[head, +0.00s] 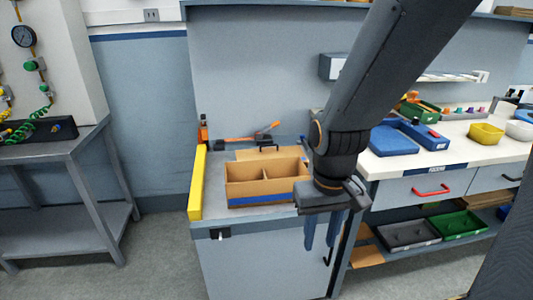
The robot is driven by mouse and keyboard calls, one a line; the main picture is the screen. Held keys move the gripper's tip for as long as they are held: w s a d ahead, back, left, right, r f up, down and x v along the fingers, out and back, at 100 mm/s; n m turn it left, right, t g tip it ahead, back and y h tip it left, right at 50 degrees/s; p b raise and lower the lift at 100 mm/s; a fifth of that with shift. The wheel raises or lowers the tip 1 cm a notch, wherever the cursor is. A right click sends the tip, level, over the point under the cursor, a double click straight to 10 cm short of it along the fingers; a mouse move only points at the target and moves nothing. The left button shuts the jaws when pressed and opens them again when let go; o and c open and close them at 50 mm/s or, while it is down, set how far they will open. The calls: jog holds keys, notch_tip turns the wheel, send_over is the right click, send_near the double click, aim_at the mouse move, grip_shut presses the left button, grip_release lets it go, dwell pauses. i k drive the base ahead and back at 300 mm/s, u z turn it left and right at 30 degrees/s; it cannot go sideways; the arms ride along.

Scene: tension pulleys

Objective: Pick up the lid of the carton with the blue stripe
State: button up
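An open brown carton (246,188) with a divider and a blue stripe low on its front stands on the grey cabinet top. Behind it is a flat brown cardboard piece with a dark handle, which looks like the lid (247,154). The carton hides its lower part, and I cannot tell whether it lies flat or leans. My gripper (322,240) points down in front of the cabinet's right side, right of and nearer than the carton. Its two fingers are apart with nothing between them. My arm hides what is right of the carton.
A yellow guard (197,183) edges the cabinet's left side. An orange-handled tool (240,140) lies at the back. A metal table (50,152) stands left, with open floor between.

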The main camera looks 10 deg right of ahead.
aim_at(261, 153)
jog(key=z, duration=0.05)
jog(key=i, duration=1.1)
jog(key=u, duration=0.05)
